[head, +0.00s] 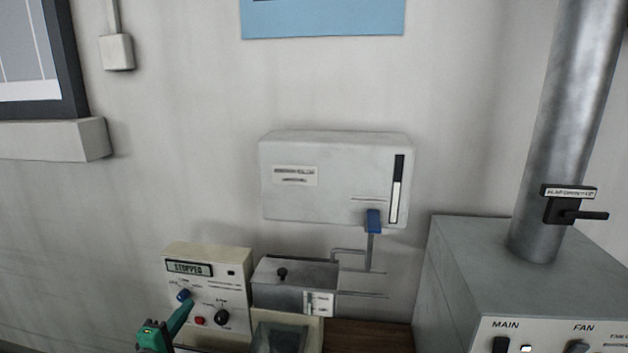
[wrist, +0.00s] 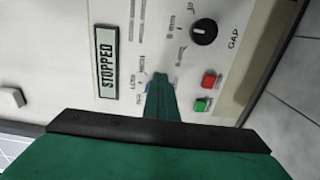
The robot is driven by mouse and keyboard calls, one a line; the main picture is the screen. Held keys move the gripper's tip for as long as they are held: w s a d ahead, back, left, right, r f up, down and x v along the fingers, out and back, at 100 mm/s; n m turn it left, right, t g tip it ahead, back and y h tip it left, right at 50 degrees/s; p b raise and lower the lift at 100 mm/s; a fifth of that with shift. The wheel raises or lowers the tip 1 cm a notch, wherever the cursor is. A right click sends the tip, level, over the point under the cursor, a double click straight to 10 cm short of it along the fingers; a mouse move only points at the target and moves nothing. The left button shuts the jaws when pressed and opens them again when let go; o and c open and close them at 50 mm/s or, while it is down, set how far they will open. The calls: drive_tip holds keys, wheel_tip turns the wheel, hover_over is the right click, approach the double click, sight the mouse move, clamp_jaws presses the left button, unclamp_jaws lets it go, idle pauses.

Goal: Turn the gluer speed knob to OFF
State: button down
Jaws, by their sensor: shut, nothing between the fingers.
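The gluer's cream control panel (head: 236,284) stands at the lower left in the head view. Its display (head: 189,268) reads STOPPED, and also shows in the wrist view (wrist: 106,63). A small blue knob (head: 183,295) sits below the display; small labels surround it. My green gripper (head: 188,304) is shut and empty, with its fingertips right at the knob. In the wrist view my gripper's fingers (wrist: 161,88) cover most of the knob, and only a sliver of blue (wrist: 148,88) shows. I cannot tell whether they touch it or where it points.
A black GAP knob (wrist: 204,32), a red button (wrist: 209,80) and a green button (wrist: 201,105) share the panel. A grey box unit (head: 294,275) stands to its right. A large grey machine (head: 500,270) with a metal duct (head: 570,130) is at far right.

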drive_tip(key=shift+a+r, duration=0.1)
drive_tip(key=shift+r, duration=0.4)
drive_tip(key=shift+d+f, duration=0.1)
drive_tip(key=shift+d, duration=0.45)
drive_tip(key=shift+s+a, duration=0.2)
drive_tip(key=shift+s, duration=1.3)
drive_tip(key=shift+s+a, duration=0.15)
drive_tip(key=shift+s, duration=1.3)
